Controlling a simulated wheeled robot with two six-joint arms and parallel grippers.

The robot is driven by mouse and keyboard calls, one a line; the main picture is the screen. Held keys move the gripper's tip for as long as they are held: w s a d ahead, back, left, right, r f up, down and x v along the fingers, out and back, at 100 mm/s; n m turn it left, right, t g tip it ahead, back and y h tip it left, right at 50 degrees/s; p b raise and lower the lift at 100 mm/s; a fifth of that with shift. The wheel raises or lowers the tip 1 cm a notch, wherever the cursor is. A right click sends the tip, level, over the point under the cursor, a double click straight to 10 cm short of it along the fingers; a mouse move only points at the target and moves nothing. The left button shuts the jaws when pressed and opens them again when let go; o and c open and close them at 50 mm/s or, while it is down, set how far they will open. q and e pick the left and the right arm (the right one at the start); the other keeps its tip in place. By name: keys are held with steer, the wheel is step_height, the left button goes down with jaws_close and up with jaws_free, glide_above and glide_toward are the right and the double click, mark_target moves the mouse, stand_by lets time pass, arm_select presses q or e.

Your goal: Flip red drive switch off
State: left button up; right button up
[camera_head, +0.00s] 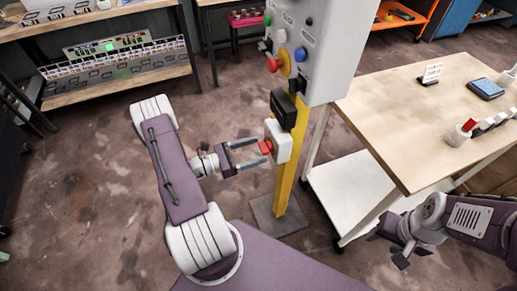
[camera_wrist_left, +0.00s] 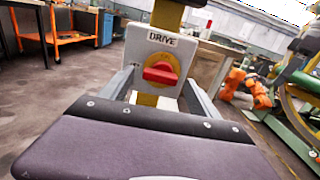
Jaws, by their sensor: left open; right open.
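The red drive switch (camera_head: 267,147) is a red handle on a white box (camera_head: 281,141), mounted on a yellow post (camera_head: 293,160). In the left wrist view the red handle (camera_wrist_left: 161,73) lies horizontal on a yellow disc, under a label reading DRIVE. My left gripper (camera_head: 256,154) is open, its two fingers pointing at the switch, with the fingertips close to the red handle, one on each side. Whether they touch it cannot be told. My right gripper (camera_head: 388,243) is open and empty at the lower right, beside the table.
A grey control panel (camera_head: 318,45) with a red knob (camera_head: 274,64) and other buttons stands above the switch. A wooden table (camera_head: 430,105) is on the right, holding a blue pad (camera_head: 486,89) and small items. Shelves (camera_head: 120,85) stand at the back left.

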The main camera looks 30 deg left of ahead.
arm_select(q)
steer(key=v, duration=0.7)
steer(key=shift+s+a, duration=0.15)
steer(key=shift+a, duration=0.05)
